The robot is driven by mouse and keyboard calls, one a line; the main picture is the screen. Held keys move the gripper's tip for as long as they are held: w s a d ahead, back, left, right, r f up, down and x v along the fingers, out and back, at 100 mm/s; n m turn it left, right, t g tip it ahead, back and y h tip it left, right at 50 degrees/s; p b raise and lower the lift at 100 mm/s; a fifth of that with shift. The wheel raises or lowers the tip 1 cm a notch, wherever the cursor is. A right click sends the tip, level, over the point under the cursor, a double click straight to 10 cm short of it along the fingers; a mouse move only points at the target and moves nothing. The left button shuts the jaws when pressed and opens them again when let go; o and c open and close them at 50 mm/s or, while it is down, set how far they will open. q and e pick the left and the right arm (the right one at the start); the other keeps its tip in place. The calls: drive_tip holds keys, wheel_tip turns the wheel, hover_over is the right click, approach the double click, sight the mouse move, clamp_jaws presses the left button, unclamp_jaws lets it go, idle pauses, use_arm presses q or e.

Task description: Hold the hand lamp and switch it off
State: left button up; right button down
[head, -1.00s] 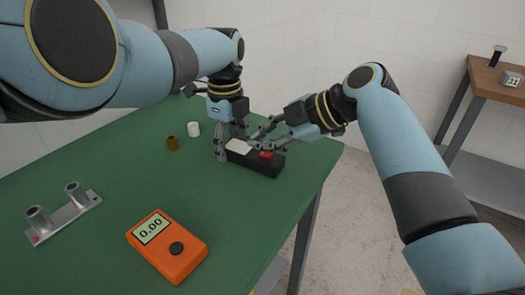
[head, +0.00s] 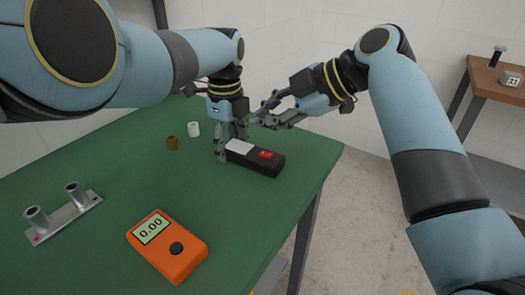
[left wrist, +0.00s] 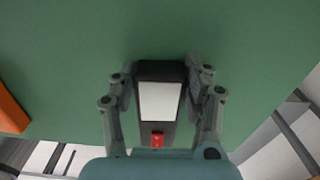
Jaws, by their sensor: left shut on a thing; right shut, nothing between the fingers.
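The hand lamp (head: 268,168) is a black box lying on the green table, with a pale panel (head: 240,147) on top and a red switch (head: 266,154) towards its right end. My left gripper (head: 230,150) is shut on the lamp near its panel end. In the left wrist view the lamp (left wrist: 158,70) sits between both fingers, its panel (left wrist: 159,101) facing the camera and its red switch (left wrist: 157,139) near the wrist. I cannot tell whether the panel is lit. My right gripper (head: 260,113) is shut and empty, above the lamp and apart from it.
An orange meter (head: 180,262) reading 0.00 lies at the front of the green table (head: 110,155). A metal bracket with two posts (head: 62,217) is at the left. A brown cylinder (head: 172,143) and a white cylinder (head: 193,129) stand left of the lamp.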

idle(0.3)
use_arm(q)
drive_tip(key=o, duration=1.4)
